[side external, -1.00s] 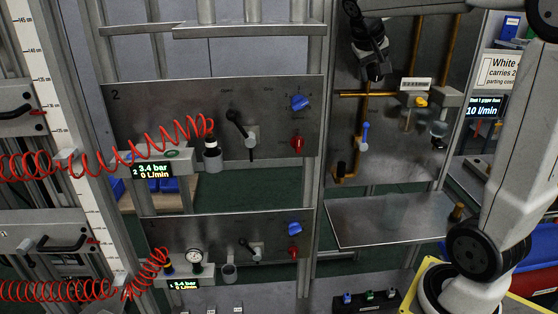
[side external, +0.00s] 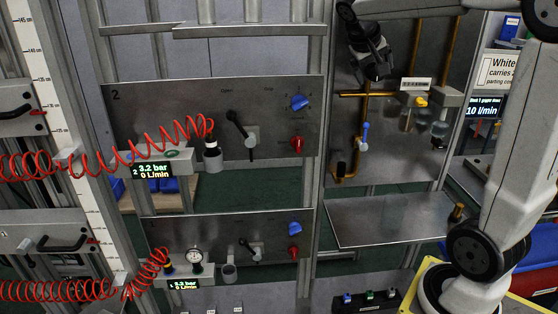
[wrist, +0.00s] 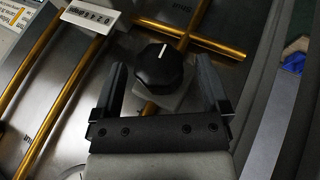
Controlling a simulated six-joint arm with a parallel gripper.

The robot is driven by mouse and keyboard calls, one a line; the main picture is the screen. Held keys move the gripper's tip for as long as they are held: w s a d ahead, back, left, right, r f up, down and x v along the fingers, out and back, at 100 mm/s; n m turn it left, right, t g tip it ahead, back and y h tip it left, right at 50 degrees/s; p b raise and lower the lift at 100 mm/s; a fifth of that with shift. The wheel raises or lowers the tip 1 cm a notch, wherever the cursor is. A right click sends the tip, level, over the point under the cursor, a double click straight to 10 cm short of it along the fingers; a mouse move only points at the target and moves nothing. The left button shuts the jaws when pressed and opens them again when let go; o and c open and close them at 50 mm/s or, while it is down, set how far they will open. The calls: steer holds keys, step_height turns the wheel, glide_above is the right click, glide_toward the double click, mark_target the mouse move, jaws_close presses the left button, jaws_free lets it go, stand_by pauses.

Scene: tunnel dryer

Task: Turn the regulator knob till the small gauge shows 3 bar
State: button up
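A black round knob (wrist: 160,68) with a white pointer line sits on a grey square block in the wrist view. My gripper (wrist: 162,74) is open, with one finger on either side of the knob and visible gaps to both. In the side view my gripper (side external: 373,72) is in front of the right-hand pipe panel, and I cannot make out the knob there. A small round white-faced gauge (side external: 193,256) is on the lower panel; its needle is too small to read. I cannot tell whether this is the task's gauge.
Copper pipes (wrist: 75,85) and a white numbered label (wrist: 91,17) are close to my gripper. The display by panel 2 (side external: 152,171) reads 3.2 bar and 0 L/min; the lower display (side external: 184,285) is hard to read. A bare metal shelf (side external: 390,220) lies below.

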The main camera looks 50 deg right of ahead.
steer(key=shift+a+r, duration=0.1)
steer(key=v, duration=0.7)
steer(key=shift+a+r, duration=0.2)
steer(key=shift+r, duration=0.05)
steer(key=s+a+f+n+t+y, duration=0.1)
steer(key=a+f+n+y, duration=0.1)
steer(key=a+f, duration=0.4)
steer(key=s+a+f+n+t+y, duration=0.1)
steer(key=a+f+n+y, duration=0.2)
steer(key=a+f, duration=0.4)
steer(key=s+a+f+n+t+y, duration=0.1)
steer(key=a+f, duration=0.6)
steer(key=f, duration=1.4)
steer(key=shift+s+n+y, duration=0.65)
steer(key=shift+n+y, duration=0.05)
steer(key=shift+n, duration=0.3)
